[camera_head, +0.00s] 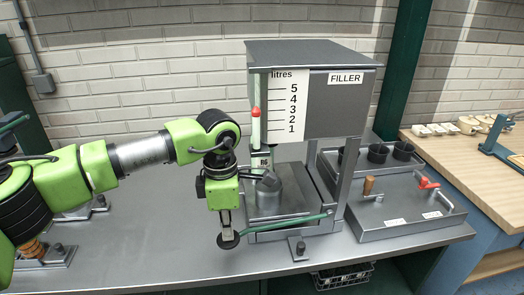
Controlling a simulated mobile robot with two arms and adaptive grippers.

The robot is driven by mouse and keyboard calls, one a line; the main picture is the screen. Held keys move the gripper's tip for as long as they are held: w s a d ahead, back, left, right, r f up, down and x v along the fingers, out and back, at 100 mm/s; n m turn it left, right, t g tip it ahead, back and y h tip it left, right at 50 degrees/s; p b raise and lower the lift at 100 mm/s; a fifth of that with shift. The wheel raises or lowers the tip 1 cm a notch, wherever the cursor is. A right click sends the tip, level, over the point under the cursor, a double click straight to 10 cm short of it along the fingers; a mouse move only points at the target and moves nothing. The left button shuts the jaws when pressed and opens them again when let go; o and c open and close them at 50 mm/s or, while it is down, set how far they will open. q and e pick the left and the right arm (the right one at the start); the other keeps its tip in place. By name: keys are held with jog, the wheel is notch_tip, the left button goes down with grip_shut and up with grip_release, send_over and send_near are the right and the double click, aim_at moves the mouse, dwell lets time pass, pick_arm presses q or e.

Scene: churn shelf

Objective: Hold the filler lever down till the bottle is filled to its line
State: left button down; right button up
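The filler (350,105) is a dark grey box on posts with a label and a litres scale (292,108) marked 1 to 5. The teal filler lever (290,223) runs along the front and ends at left in a dark round knob. My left gripper (228,232) points down at that knob; its fingers are too small to tell open from shut, or whether they press. A grey bottle-like vessel (268,194) stands on the filler's platform, partly behind my wrist; its fill line and level cannot be made out. My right gripper is out of view.
Right of the filler, a grey panel (400,208) has an orange-brown handle (368,186) and a red handle (424,180). Dark cups (377,153) stand behind it. A wooden bench (470,160) is at far right. The grey counter (150,250) is bare in front of my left arm.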

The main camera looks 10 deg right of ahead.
pick_arm(q)
jog(key=shift+r, duration=0.15)
jog(key=shift+r+p, duration=0.55)
jog(key=shift+r, duration=0.55)
jog(key=shift+a+r+p, duration=0.15)
jog(key=shift+r+p, duration=0.35)
jog(key=shift+r, duration=0.75)
jog(key=shift+r+p, duration=0.6)
jog(key=shift+r, duration=0.45)
